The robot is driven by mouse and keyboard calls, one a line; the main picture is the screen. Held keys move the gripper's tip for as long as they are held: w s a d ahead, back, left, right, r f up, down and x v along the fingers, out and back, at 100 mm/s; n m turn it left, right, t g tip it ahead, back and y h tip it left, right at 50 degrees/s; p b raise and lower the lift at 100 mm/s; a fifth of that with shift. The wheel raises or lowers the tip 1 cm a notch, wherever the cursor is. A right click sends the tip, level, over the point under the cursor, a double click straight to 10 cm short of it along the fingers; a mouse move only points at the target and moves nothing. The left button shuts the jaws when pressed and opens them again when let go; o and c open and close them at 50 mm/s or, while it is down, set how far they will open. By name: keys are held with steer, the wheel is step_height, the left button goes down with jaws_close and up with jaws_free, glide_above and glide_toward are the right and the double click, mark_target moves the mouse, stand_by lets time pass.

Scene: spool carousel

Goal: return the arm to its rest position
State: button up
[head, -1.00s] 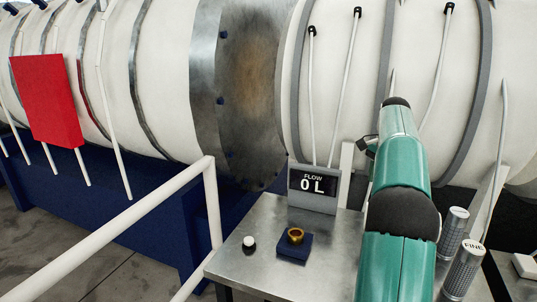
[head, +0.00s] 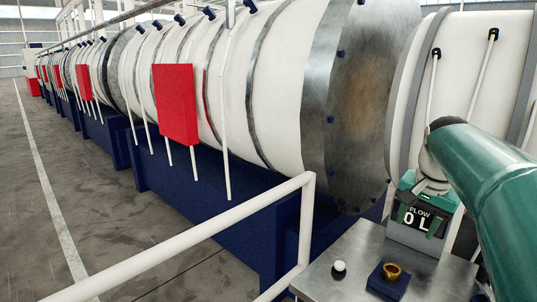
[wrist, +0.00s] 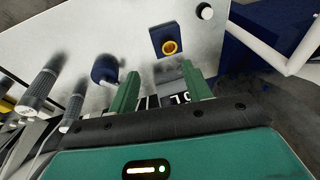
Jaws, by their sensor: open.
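My arm (head: 490,180) comes in from the right edge in the head view and bends down at the flow display (head: 420,222). My gripper (head: 419,226) is small there and overlaps the display, which reads 0 L. In the wrist view my gripper (wrist: 162,80) shows two green fingers standing well apart, with nothing held. Part of the display (wrist: 181,97) shows upside down between and beyond the fingers. I cannot tell whether they touch it.
The metal table (head: 345,262) bears a blue block (head: 388,283) with a gold ring (head: 391,271) and a white knob (head: 339,267). Grey knurled cylinders (wrist: 40,88) stand at left in the wrist view.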

steer(key=s+a+f+n+t, duration=0.1)
steer(key=s+a+f+n, duration=0.4)
steer(key=s+a, duration=0.3)
steer(key=s+a+f+n+t, duration=0.2)
steer(key=s+a+f+n, duration=0.2)
steer(key=s+a, duration=0.5)
steer(key=shift+a+f+n+y, duration=0.4)
steer(key=shift+a+f, duration=0.55)
steer(key=shift+a, duration=0.7)
